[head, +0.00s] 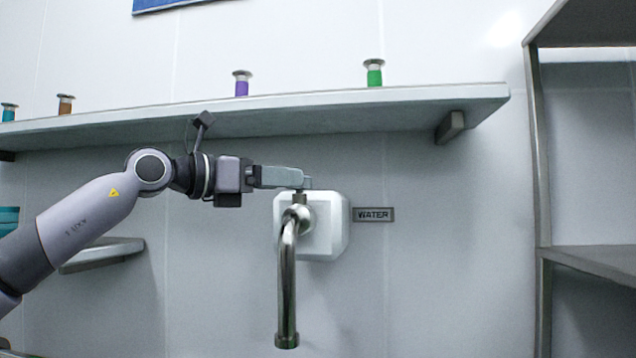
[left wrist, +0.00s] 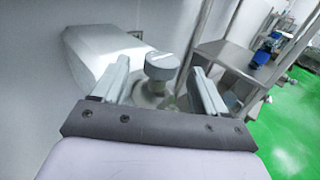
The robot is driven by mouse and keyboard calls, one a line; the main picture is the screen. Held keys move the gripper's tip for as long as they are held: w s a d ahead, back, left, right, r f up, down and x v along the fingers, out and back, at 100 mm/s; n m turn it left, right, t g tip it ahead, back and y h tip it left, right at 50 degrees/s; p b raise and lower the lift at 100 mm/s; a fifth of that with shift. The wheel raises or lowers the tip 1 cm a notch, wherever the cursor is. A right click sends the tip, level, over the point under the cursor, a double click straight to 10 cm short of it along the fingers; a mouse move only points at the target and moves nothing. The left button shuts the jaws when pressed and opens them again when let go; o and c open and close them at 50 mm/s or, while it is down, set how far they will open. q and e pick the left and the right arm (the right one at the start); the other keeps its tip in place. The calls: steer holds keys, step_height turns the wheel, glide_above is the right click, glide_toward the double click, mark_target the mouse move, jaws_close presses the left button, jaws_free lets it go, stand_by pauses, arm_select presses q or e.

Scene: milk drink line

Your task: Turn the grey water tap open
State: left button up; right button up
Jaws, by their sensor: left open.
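The grey water tap (head: 287,270) comes out of a white block (head: 330,225) on the wall, and its spout hangs down. My left gripper (head: 302,182) reaches in from the left at the top of the tap, where its fingers hide most of the handle. A gap shows on each side of the handle. My right gripper is in neither view.
A "WATER" sign (head: 373,214) is right of the block. A wall shelf (head: 300,117) runs above my left arm, with several small coloured containers such as a purple one (head: 242,86) and a green one (head: 374,75). A metal rack (head: 590,255) stands at the right.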

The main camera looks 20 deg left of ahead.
mark_target(309, 181)
arm_select(q)
steer(key=p+x, duration=0.2)
steer(key=x, duration=0.3)
steer(key=shift+w+d+r, duration=0.1)
steer(key=shift+w+d, duration=0.1)
steer(key=shift+d, duration=0.1)
steer(key=shift+w+d+p, duration=0.2)
steer(key=shift+w+p, duration=0.1)
steer(key=shift+w, duration=0.1)
steer(key=c, duration=1)
